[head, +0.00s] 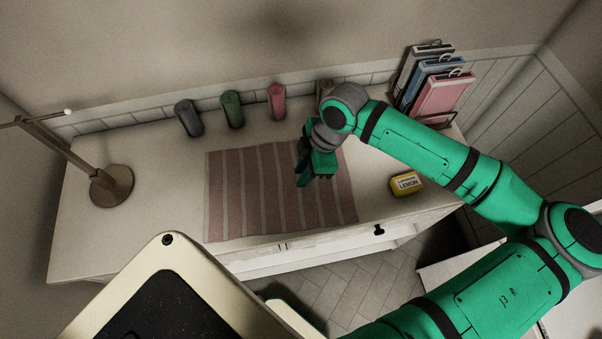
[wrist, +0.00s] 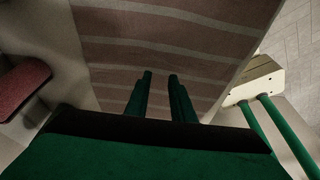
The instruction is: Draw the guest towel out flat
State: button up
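The guest towel (head: 240,195), pink-brown with pale stripes, lies spread on the white counter (head: 140,210). Its front edge runs close to the counter's front edge. It looks flat; the part under my arm is hidden. In the wrist view the towel (wrist: 165,40) fills the middle beyond the fingers. My gripper (head: 305,181) is over the right half of the towel, pointing down. In the wrist view my gripper (wrist: 160,80) shows two green fingers apart, with only towel visible between them. I cannot tell if the fingertips touch the cloth.
Grey (head: 188,118), green (head: 232,109) and red (head: 277,101) rolls stand along the back wall; another (head: 324,90) is partly behind my arm. A brass stand (head: 111,185) is at left. A yellow lemon box (head: 406,183) lies right of the towel. A rack (head: 437,90) stands back right.

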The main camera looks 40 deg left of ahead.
notch_tip(320, 180, up, 6)
jog(key=shift+f, duration=0.2)
dwell(0.5)
